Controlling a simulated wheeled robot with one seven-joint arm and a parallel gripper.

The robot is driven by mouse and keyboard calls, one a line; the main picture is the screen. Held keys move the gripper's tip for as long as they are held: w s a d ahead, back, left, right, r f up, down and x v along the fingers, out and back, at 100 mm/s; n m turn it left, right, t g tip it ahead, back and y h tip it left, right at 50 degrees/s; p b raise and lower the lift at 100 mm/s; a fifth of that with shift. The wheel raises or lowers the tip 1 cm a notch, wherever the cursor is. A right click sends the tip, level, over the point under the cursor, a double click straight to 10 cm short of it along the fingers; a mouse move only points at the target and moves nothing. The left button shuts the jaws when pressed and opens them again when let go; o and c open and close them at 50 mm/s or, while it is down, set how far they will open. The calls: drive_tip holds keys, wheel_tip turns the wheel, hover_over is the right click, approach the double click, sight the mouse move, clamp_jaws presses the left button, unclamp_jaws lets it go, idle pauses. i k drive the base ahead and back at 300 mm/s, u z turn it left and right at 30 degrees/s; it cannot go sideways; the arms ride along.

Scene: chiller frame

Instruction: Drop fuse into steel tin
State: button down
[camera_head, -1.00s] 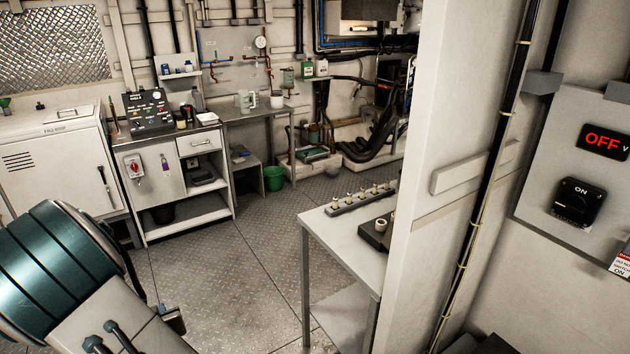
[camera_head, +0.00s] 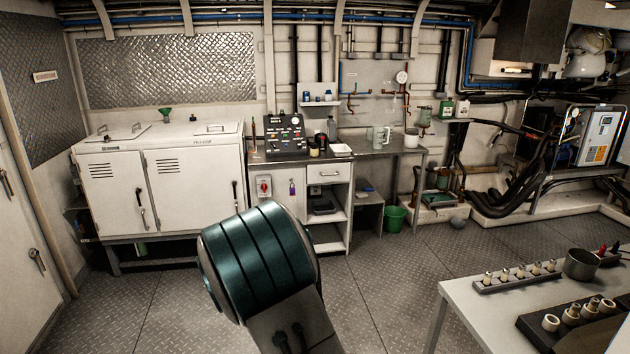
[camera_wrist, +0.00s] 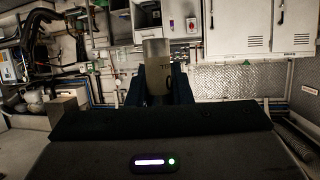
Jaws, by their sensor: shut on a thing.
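In the wrist view my gripper (camera_wrist: 157,90) is shut on a grey cylinder, the fuse (camera_wrist: 154,58), which stands up between the two dark fingers with part of some lettering showing. Its lower part is hidden by the fingers and my gripper's body. In the head view my teal arm link shows at the bottom middle, but the fingers and the fuse are not visible there. The steel tin (camera_head: 580,265) is a round grey metal pot on the white table at the right, left of and well apart from my arm's far side cannot be judged.
On the white table (camera_head: 462,290) are a strip holding several small pale-and-brass pieces (camera_head: 515,277) and a dark block (camera_head: 570,325) with white ring-shaped pieces. A white cabinet (camera_head: 165,185) and a workbench (camera_head: 330,175) line the back wall.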

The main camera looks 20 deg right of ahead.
sight(583, 274)
drive_tip(key=z, duration=0.3)
drive_tip(key=i, duration=1.3)
drive_tip(key=z, duration=0.55)
drive_tip(key=i, duration=1.35)
drive_tip(key=z, duration=0.75)
drive_tip(key=i, duration=1.3)
drive_tip(key=z, duration=1.55)
drive_tip(key=i, duration=0.65)
drive_tip(key=z, duration=1.15)
drive_tip(key=i, duration=0.35)
drive_tip(key=z, duration=0.15)
